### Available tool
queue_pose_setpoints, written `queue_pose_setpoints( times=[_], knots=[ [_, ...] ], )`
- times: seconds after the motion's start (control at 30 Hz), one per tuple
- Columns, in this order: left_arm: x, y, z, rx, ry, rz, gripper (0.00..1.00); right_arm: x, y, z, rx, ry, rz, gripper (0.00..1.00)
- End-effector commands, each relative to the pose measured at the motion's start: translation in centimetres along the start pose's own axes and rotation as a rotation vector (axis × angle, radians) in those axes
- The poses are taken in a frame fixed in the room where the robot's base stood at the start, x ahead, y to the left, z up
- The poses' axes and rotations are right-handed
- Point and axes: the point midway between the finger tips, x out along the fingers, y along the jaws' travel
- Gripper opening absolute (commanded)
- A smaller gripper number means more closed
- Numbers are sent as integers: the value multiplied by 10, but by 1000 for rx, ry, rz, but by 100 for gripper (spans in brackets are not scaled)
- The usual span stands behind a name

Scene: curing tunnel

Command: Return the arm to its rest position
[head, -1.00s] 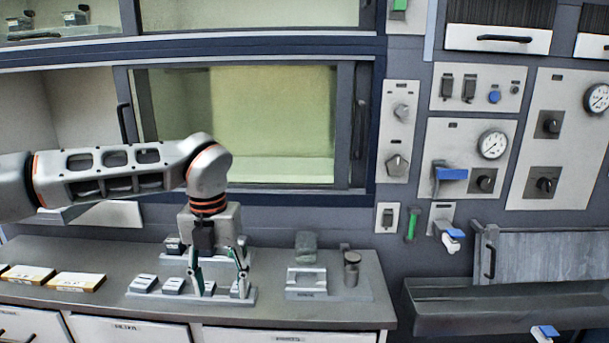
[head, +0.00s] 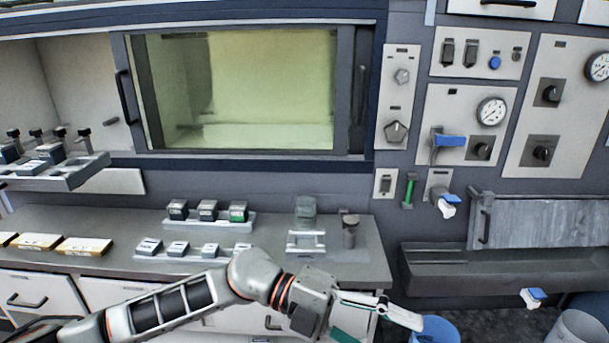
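My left arm (head: 180,303) reaches in low from the left, in front of the bench. Its gripper (head: 382,331) is right of the arm's wrist, pointing right and slightly down. Its fingers are spread apart and nothing shows between them. The lower finger is partly cut off by the bottom edge of the picture. The gripper is apart from the blocks on the bench. My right gripper is not in view.
The bench (head: 90,218) bears a back rack with three dark blocks (head: 207,210), one green-faced, and a front rack of grey blocks (head: 178,249). A fixture (head: 306,241) stands to their right. A loaded shelf (head: 60,181) juts out left.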

Motion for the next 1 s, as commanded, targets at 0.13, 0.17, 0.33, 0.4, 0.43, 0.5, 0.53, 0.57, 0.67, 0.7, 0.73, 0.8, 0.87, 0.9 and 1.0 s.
queue_pose_setpoints(
  times=[0.13,0.17,0.33,0.4,0.43,0.5,0.53,0.57,0.67,0.7,0.73,0.8,0.87,0.9,1.0],
  knots=[
    [3,-27,6,-91,-86,-293,52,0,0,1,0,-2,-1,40],
    [0,-32,10,-111,-111,-348,52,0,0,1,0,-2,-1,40],
    [-34,-38,37,-257,-281,-635,52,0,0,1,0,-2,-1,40],
    [-54,-30,49,-329,-365,-737,52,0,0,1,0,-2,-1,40],
    [-63,-24,55,-362,-404,-778,52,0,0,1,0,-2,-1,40],
    [-86,-5,66,-443,-500,-865,52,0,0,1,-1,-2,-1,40],
    [-96,5,70,-480,-541,-899,52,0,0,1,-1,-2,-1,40],
    [-106,17,74,-519,-584,-931,52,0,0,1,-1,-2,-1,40],
    [-140,64,82,-654,-734,-1023,52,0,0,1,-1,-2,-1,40],
    [-154,86,82,-711,-794,-1053,52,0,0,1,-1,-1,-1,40],
    [-163,104,82,-756,-841,-1073,52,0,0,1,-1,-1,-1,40],
    [-184,148,76,-859,-950,-1108,52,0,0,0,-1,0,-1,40],
    [-198,186,66,-947,-1037,-1129,52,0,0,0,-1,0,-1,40],
    [-207,212,58,-1004,-1093,-1137,52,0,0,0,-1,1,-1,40],
    [-224,273,32,-1143,-1225,-1143,52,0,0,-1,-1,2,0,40]
  ],
)
